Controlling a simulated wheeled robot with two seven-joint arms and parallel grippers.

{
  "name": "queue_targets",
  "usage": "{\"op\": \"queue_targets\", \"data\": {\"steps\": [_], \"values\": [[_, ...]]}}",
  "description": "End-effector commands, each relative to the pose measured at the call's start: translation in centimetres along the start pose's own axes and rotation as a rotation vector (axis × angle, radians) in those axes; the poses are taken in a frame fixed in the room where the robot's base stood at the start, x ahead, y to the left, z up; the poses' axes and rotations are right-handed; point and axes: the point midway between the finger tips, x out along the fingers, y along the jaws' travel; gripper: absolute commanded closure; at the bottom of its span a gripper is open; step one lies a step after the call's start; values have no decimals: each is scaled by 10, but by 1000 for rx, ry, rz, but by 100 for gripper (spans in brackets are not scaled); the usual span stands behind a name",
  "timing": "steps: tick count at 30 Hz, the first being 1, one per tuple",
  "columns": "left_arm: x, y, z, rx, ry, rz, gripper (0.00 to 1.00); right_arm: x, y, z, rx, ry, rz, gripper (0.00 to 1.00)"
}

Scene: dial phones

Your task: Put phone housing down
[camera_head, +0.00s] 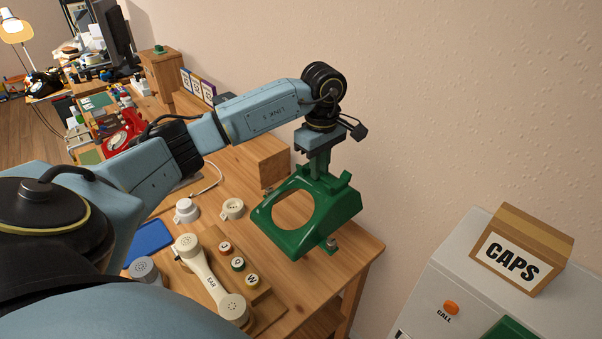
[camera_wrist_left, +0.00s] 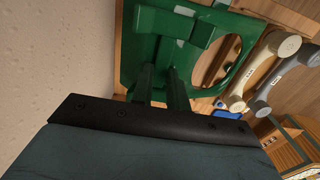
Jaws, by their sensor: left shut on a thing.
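The phone housing (camera_head: 338,208) is a green shell with a large round opening. It shows in the head view over the right end of the wooden table (camera_head: 359,254), and I cannot tell if it touches the tabletop. My left gripper (camera_head: 318,165) comes down from above and is shut on the upper edge of the housing. In the left wrist view, the housing (camera_wrist_left: 147,58) fills the upper middle, with the two fingers (camera_wrist_left: 160,90) of my left gripper against it. My right gripper is not in view.
A cream handset (camera_head: 205,275) marked EAR lies left of the housing, beside several round buttons (camera_head: 238,264). Two pale round caps (camera_head: 186,210) sit behind it. A wooden block (camera_head: 274,163) stands at the table's back. A grey cabinet with a CAPS box (camera_head: 521,249) is at right.

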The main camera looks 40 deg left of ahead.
Motion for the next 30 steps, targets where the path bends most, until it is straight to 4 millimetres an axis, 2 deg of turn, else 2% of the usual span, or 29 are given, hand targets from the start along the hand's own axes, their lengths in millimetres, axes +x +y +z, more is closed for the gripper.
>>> {"op": "queue_targets", "data": {"steps": [1,7,11,18,25,30], "values": [[9,0,0,0,-1,0,100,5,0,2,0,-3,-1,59],[30,0,1,2,-2,0,100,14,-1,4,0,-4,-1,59],[44,0,0,0,-2,-1,100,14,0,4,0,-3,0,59],[86,0,0,0,-1,-2,100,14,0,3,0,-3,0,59],[105,0,0,0,-2,-1,100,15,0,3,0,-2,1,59],[129,0,0,1,-3,-1,100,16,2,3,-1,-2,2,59]]}}
